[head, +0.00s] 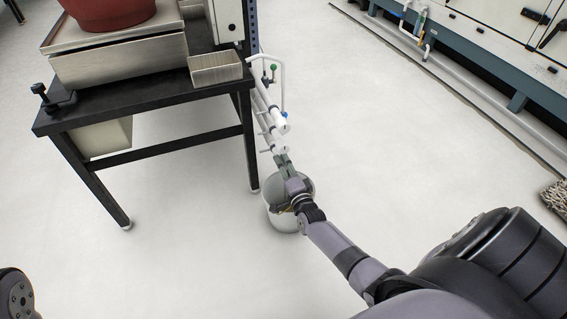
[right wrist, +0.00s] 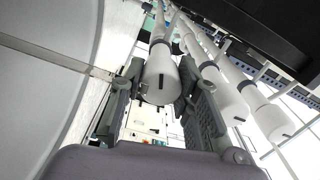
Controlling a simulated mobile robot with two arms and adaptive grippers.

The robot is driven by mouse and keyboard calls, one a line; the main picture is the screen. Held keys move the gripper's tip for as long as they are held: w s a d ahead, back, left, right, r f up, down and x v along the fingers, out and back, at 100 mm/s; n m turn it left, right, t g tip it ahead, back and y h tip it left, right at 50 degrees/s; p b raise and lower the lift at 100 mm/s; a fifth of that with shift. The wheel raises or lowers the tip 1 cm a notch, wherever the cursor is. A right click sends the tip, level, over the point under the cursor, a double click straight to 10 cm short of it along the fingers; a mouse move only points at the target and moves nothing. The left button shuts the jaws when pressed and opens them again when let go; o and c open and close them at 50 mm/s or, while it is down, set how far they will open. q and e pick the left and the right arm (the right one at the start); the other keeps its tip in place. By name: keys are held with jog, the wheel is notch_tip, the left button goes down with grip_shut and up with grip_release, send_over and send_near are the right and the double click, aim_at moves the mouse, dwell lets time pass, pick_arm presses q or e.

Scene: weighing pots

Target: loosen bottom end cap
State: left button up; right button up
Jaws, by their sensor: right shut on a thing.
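My right gripper (head: 283,160) reaches in from the lower right to the lower ends of the white tubes beside the black table's leg. In the right wrist view its two grey fingers (right wrist: 160,88) stand on either side of a white end cap (right wrist: 160,82) and are shut on it. The cap has a small dark slot and sits at the lower end of a white tube with a grey band. Two more white capped tubes (right wrist: 232,97) run alongside to the right, outside the fingers. My left gripper is not in view.
A pale bucket (head: 283,216) stands on the floor below my right gripper, partly hidden by it. The black table (head: 150,100) carries a metal scale (head: 120,62) with a red pot (head: 108,10) and a metal tray (head: 216,68).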

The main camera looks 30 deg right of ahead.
jog(key=shift+n+p, duration=0.35)
jog(key=shift+n, duration=0.85)
jog(key=o, duration=1.2)
jog(key=shift+c, duration=0.2)
jog(key=v, duration=1.2)
